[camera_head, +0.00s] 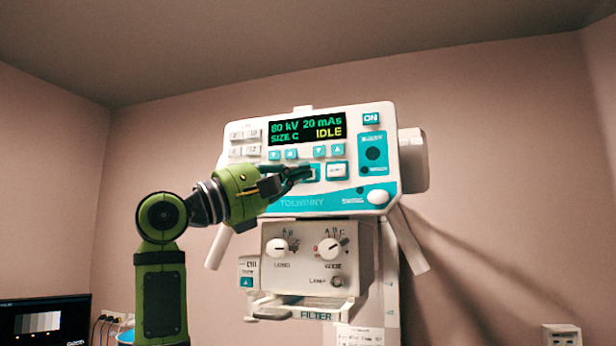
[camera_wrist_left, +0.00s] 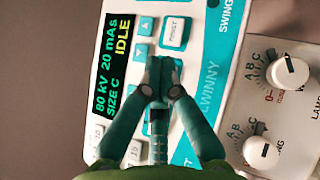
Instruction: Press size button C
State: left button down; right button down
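The control panel (camera_head: 232,185) of the X-ray unit faces me; it also fills much of the wrist view (camera_wrist_left: 215,85), turned sideways. Its display (camera_head: 306,128) reads 80 kV, 20 mAs, SIZE C and IDLE; it also shows in the wrist view (camera_wrist_left: 113,65). Small pale buttons (camera_head: 244,142) sit left of the display; their labels are too small to read surely. My left gripper (camera_head: 306,172) has its fingertips together over a teal-framed button below the display; the fingertips in the wrist view (camera_wrist_left: 161,72) hide most of it. I cannot tell whether they touch. My right gripper is out of view.
A white button (camera_head: 336,170) lies just right of my fingertips. A lower box with two knobs (camera_head: 334,248) hangs below the panel. A monitor (camera_head: 44,322) stands at the lower left. The space right of the unit is clear up to the wall.

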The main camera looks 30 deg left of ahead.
pick_arm(q)
jog(key=s+b, duration=0.1)
jog(key=s, duration=0.1)
jog(key=s+d, duration=0.1)
jog(key=s, duration=0.1)
jog(key=shift+s+b, duration=0.2)
jog(key=shift+b, duration=0.2)
dwell(0.5)
